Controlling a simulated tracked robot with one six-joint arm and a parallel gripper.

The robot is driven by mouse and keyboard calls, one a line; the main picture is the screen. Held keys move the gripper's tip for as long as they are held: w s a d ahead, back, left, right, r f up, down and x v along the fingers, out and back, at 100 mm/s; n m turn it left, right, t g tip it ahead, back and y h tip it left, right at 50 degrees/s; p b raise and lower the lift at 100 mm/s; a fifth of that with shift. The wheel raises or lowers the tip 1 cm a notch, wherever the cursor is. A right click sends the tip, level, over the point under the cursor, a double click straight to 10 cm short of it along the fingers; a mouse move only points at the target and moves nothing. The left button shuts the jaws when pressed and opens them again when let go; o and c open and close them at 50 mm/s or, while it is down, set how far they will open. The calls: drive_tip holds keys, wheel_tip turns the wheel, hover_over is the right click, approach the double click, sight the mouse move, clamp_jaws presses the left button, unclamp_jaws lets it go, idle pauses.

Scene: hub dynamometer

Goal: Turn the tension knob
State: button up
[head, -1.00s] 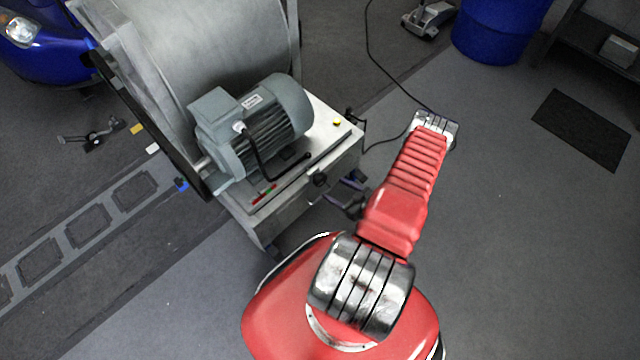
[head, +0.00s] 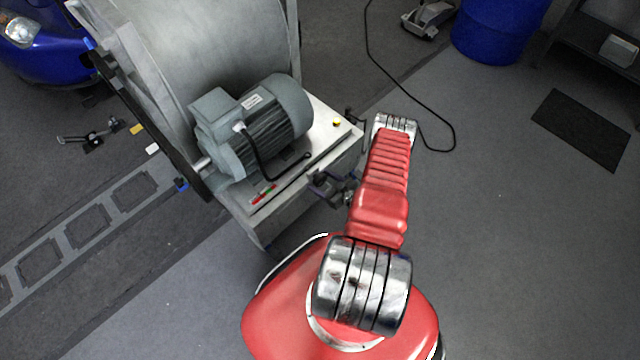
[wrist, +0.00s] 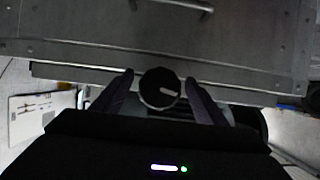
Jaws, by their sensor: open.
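The tension knob (wrist: 160,88) is a dark round knob with a pale pointer mark, in the middle of the wrist view at the edge of the grey metal cabinet (wrist: 110,35). My gripper (wrist: 160,80) is open, with one dark finger on each side of the knob and a small gap showing on both sides. In the head view my gripper (head: 330,186) is at the front side of the dynamometer bench (head: 335,122). The knob is hidden or too small to tell there.
A grey motor (head: 265,125) and a big steel roller (head: 210,45) sit on the bench. A black cable (head: 400,85) lies on the floor beyond my arm. A blue barrel (head: 495,30) stands at the back right. The floor on the right is mostly clear.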

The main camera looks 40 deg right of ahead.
drive_tip(key=c, duration=1)
drive_tip(key=shift+o, duration=0.2)
drive_tip(key=shift+a, duration=0.45)
drive_tip(key=shift+d, duration=0.15)
drive_tip(key=shift+c, duration=0.4)
drive_tip(key=shift+d, duration=0.1)
drive_tip(key=shift+n, duration=0.3)
